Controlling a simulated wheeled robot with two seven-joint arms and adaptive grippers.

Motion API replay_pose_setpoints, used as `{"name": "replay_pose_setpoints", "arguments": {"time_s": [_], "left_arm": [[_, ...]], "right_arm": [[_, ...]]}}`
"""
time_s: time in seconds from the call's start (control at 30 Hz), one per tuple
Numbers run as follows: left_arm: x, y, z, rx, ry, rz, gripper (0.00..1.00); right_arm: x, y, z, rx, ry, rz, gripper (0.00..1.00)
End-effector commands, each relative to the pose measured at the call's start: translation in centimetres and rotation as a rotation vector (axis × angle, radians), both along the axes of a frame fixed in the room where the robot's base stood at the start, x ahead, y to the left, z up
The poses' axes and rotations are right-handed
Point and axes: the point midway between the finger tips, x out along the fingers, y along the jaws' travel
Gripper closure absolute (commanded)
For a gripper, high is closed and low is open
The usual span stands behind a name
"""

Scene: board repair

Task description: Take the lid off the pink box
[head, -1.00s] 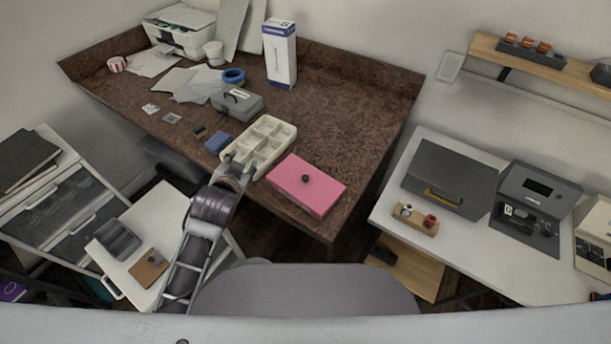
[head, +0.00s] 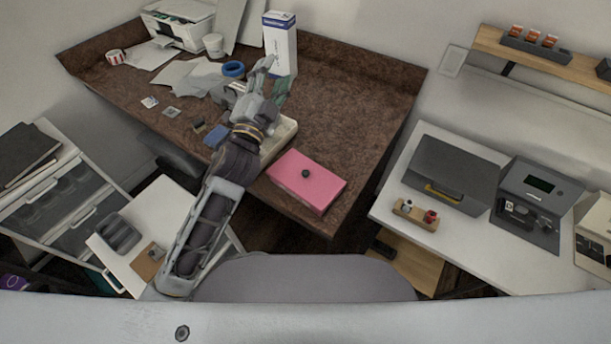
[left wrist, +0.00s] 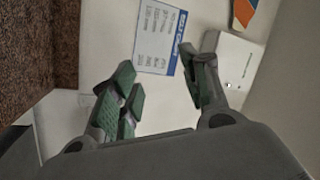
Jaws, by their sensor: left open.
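The pink box (head: 304,184) sits near the front right corner of the brown desk. Its lid is on, with a dark round knob (head: 306,173) in the middle. My left gripper (head: 272,78) is raised over the desk, behind and left of the pink box and apart from it. Its fingers are spread and empty. My right gripper is not in view.
A cream compartment tray (head: 284,135) lies left of the pink box, partly hidden by my left arm. A tall white-and-blue box (head: 281,42) stands behind my gripper. A blue tape roll (head: 233,69) is nearby. The desk right of the tall box is clear.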

Motion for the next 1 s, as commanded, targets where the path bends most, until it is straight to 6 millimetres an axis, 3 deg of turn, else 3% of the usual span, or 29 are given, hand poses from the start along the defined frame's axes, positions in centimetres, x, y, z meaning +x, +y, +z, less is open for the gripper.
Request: {"name": "replay_pose_setpoints", "arguments": {"time_s": [0.2, 0.5, 0.73, 1.0], "left_arm": [[-1.6, -4.9, 5.5, 0.154, -0.269, -0.116, 0.54], [-5.8, -11.7, 9.8, 0.383, -0.622, -0.283, 0.54], [-9.7, -16.3, 10.5, 0.574, -0.88, -0.417, 0.54], [-13.8, -20.4, 8.5, 0.814, -1.16, -0.588, 0.54]], "right_arm": [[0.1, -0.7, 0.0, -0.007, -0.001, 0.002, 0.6], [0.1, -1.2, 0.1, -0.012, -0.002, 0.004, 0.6], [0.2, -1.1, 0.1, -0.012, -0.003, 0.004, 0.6], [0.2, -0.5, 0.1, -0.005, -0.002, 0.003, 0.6]]}}
